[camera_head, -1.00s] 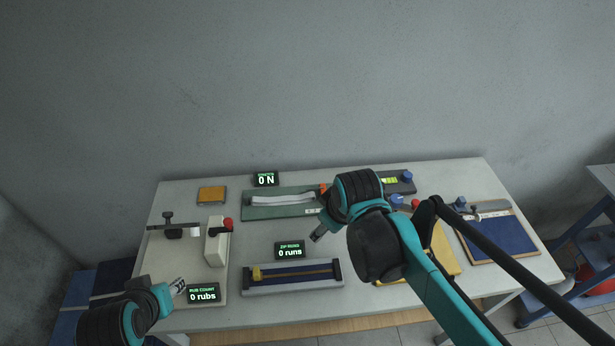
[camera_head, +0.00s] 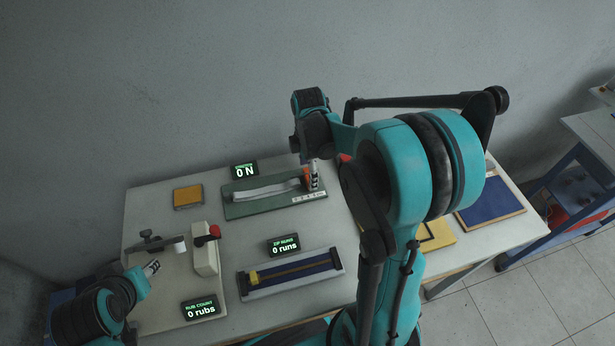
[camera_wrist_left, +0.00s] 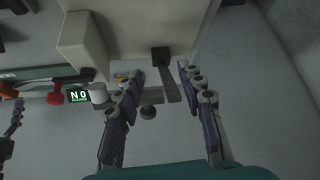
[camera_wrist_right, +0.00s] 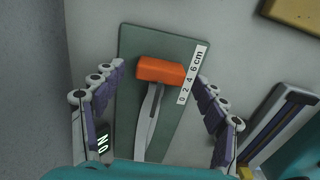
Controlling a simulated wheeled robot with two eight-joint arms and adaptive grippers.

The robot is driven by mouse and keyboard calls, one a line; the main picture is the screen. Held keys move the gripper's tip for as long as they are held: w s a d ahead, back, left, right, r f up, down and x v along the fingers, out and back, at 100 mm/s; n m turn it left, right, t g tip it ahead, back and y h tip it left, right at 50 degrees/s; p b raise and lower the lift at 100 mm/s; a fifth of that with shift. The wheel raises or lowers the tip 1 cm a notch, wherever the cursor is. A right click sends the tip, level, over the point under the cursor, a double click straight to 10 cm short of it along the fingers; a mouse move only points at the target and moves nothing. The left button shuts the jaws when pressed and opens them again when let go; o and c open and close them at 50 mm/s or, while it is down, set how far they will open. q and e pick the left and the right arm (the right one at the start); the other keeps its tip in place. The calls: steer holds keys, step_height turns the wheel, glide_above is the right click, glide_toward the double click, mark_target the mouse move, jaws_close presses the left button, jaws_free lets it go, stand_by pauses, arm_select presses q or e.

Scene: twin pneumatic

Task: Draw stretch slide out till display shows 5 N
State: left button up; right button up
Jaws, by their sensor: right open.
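The stretch rig is a green board (camera_head: 245,205) with a pale band (camera_head: 265,193) along it and an orange slide block at its right end. In the right wrist view the orange block (camera_wrist_right: 161,71) lies between my open fingers, beside a scale marked in cm (camera_wrist_right: 193,75). The display (camera_head: 244,171) behind the board reads 0 N. My right gripper (camera_head: 312,178) is open, pointing down over the orange block; whether it touches is unclear. My left gripper (camera_head: 152,268) is at the front left of the table, and in the left wrist view its fingers (camera_wrist_left: 160,82) are apart and empty.
A zip rig (camera_head: 290,272) with its 0 runs display (camera_head: 284,245) lies in front of the green board. A rub rig (camera_head: 206,255) with a red knob stands at left. A yellow pad (camera_head: 188,196) lies behind it.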

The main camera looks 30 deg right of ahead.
steer(key=shift+f, duration=1.1)
steer(key=c, duration=1.7)
steer(key=shift+s+d, duration=0.15)
steer(key=shift+d, duration=0.35)
steer(key=shift+s+d, duration=0.15)
steer(key=shift+d, duration=0.35)
jaws_close()
steer(key=o, duration=1.7)
jaws_free()
step_height(320, 180, up, 12)
